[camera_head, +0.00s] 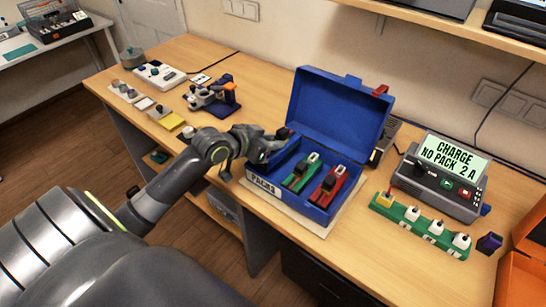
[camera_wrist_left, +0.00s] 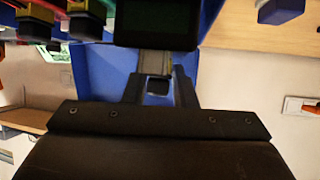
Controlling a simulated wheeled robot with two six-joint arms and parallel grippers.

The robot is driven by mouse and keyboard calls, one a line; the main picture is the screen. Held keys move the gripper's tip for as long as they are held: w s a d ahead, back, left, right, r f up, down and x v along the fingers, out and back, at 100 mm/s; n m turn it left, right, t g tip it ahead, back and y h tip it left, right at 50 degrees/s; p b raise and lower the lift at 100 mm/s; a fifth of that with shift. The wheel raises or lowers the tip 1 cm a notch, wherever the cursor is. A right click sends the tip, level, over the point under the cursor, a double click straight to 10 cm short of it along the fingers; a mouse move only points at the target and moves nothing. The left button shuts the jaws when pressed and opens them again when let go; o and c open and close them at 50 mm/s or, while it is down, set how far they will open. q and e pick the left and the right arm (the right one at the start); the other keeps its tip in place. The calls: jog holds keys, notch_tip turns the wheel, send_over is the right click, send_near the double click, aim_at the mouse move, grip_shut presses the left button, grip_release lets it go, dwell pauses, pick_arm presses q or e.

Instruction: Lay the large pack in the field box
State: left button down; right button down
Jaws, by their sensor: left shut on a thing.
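The open blue field box (camera_head: 342,105), marked "PACKS", stands on a pale mat on the bench with its lid up at the back. A green pack (camera_head: 301,172) and a red pack (camera_head: 328,187) lie in it, in the middle and right. My left gripper (camera_head: 276,143) is over the left rear part of the box. In the left wrist view, my left gripper (camera_wrist_left: 158,88) is shut on a dark block (camera_wrist_left: 156,24), which looks like the large pack. Its lower end, and whether it touches the box floor, are hidden. My right gripper is not in view.
A charger (camera_head: 443,180) reading "CHARGE NO PACK 2 A" stands right of the box, behind a green strip (camera_head: 420,226) with plugs. A purple piece (camera_head: 489,243) and an orange case (camera_head: 517,272) are further right. Small parts and a blue-orange fixture (camera_head: 215,98) lie left.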

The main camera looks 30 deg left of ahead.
pick_arm(q)
jog(key=shift+f+p, duration=0.45)
jog(key=shift+f, duration=2.15)
jog(key=shift+f, duration=0.1)
jog(key=c, duration=1.6)
grip_release()
jog(key=shift+f, duration=0.2)
jog(key=o, duration=0.4)
jog(key=shift+r, duration=0.1)
